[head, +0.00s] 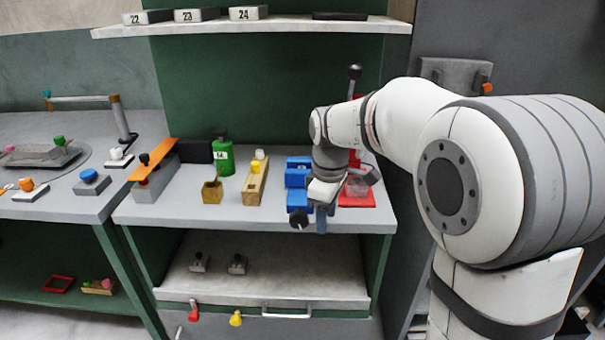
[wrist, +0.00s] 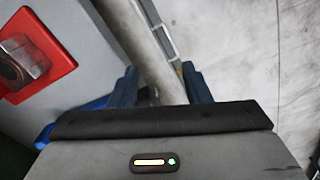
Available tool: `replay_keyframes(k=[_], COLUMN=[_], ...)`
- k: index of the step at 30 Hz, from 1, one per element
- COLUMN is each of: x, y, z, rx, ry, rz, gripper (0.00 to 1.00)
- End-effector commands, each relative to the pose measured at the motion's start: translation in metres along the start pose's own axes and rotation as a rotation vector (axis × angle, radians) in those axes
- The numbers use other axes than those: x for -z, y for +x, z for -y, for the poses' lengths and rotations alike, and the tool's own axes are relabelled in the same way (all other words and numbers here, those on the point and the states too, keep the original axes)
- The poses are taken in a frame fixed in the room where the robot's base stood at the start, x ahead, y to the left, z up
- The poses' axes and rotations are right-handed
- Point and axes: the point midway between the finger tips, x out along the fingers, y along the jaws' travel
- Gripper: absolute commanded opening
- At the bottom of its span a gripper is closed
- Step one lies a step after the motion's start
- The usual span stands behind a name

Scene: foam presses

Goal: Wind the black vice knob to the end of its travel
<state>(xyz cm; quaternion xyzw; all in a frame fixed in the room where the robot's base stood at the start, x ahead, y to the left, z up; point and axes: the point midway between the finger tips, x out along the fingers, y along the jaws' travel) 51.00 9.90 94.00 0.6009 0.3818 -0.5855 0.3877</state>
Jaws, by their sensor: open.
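The blue vice (head: 297,172) stands near the front edge of the grey bench in the head view. Its black knob (head: 299,219) sticks out at the bench front, below the vice. My gripper (head: 321,222) points down just right of the knob and looks apart from it. In the wrist view my gripper (wrist: 160,82) has its two blue fingers spread, with no object held between them. A bit of blue (wrist: 92,106), likely the vice, shows at the left of the fingers there. I cannot make out the knob in the wrist view.
A red-based press (head: 357,196) stands close to the right of the vice; its red base (wrist: 38,50) shows in the wrist view. A lower shelf (head: 270,275) lies below.

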Motion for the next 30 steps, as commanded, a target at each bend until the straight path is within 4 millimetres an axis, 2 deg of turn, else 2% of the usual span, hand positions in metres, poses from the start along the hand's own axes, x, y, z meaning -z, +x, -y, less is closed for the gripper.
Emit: replay_keyframes(k=[1, 3, 6, 9, 13, 22, 30], x=[0.019, 0.039, 0.058, 0.067, 0.070, 0.068, 0.068], y=[-0.022, -0.032, -0.039, -0.040, -0.026, 0.021, 0.038], z=[-0.009, -0.018, -0.026, -0.029, -0.029, -0.028, -0.028], rx=[0.008, 0.013, 0.019, 0.023, 0.026, 0.025, 0.022], ry=[-0.090, -0.202, -0.314, -0.371, -0.390, -0.387, -0.386], rz=[0.005, 0.007, 0.010, 0.011, 0.012, 0.012, 0.010], gripper=[0.44, 0.44, 0.44, 0.44, 0.44, 0.44, 0.44])
